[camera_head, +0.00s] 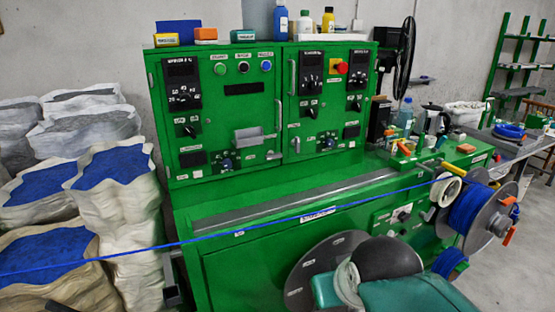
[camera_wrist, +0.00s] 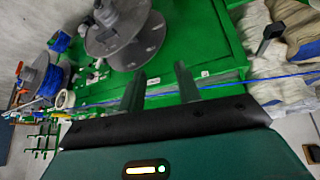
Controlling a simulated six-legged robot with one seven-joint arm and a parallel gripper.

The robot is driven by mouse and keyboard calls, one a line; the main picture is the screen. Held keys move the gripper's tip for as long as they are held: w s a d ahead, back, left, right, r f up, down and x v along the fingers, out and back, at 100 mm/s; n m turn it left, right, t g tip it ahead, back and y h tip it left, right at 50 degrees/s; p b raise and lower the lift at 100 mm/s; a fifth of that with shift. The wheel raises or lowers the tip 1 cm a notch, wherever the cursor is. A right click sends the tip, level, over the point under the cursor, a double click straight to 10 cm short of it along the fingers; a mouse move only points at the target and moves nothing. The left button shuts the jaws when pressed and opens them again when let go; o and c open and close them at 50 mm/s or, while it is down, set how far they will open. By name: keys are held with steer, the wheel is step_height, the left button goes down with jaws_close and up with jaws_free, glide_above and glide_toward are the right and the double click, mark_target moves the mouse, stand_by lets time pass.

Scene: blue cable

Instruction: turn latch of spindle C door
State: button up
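The green machine cabinet (camera_head: 262,90) stands ahead in the head view. Its upper front has two panels with dials, and upright handles (camera_head: 277,118) and (camera_head: 292,77). A lower green front panel (camera_head: 245,265) has small white labels along its top. The labels are too small to read, so I cannot tell which door is spindle C, and I cannot make out its latch. In the wrist view my gripper (camera_wrist: 160,76) has its two fingers apart with nothing between the tips. It points toward the green machine front, which looks turned in that view. The fingertips are hidden in the head view.
A taut blue cable (camera_head: 215,236) crosses before the machine to a blue spool (camera_head: 468,209) at right. A grey disc (camera_head: 318,272) stands before the lower front, partly hidden by my arm. White sacks (camera_head: 118,190) fill the left. Bottles (camera_head: 328,22) stand on top.

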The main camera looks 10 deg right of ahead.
steer(key=w+d+r+n+t, duration=0.1)
steer(key=w+d+n+t, duration=0.1)
steer(key=w, duration=0.7)
steer(key=w+d+r+n+t, duration=0.1)
steer(key=w+d+r+t, duration=0.15)
steer(key=w, duration=0.55)
steer(key=n+t+y, duration=0.5)
steer(key=n+t, duration=0.2)
steer(key=n, duration=1.1)
glide_toward(275, 157)
steer(key=shift+g, duration=0.25)
steer(key=x, duration=0.8)
steer(key=shift+w+a+r, duration=0.1)
steer(key=shift+w, duration=0.2)
jaws_close()
